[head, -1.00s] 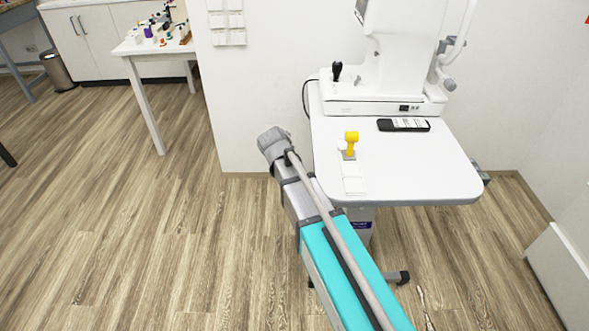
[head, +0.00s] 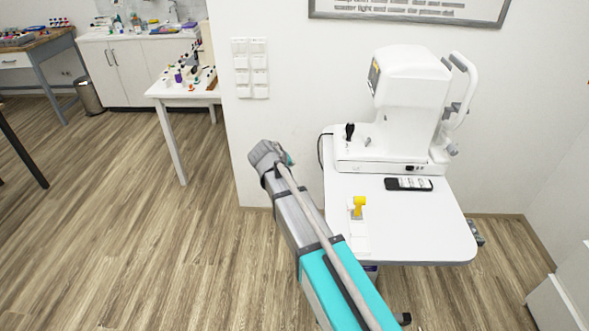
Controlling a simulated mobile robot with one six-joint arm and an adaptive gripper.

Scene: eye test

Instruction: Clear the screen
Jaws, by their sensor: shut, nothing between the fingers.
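A white eye-test machine (head: 412,95) stands at the back of a white table (head: 440,225). A dark screen (head: 374,76) shows edge-on at its left side, and I cannot read what is on it. A black joystick (head: 349,131) stands on its base at the left. My arm reaches up from the bottom to a grey joint (head: 268,155), left of the table and apart from the machine. My gripper is not visible; I cannot tell where it is.
A black handheld device (head: 395,184) lies before the machine. A yellow-topped object (head: 360,204) stands near the table's left edge by white pads. A side table (head: 160,90) with small bottles stands at the back left. The floor (head: 130,220) at left is clear.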

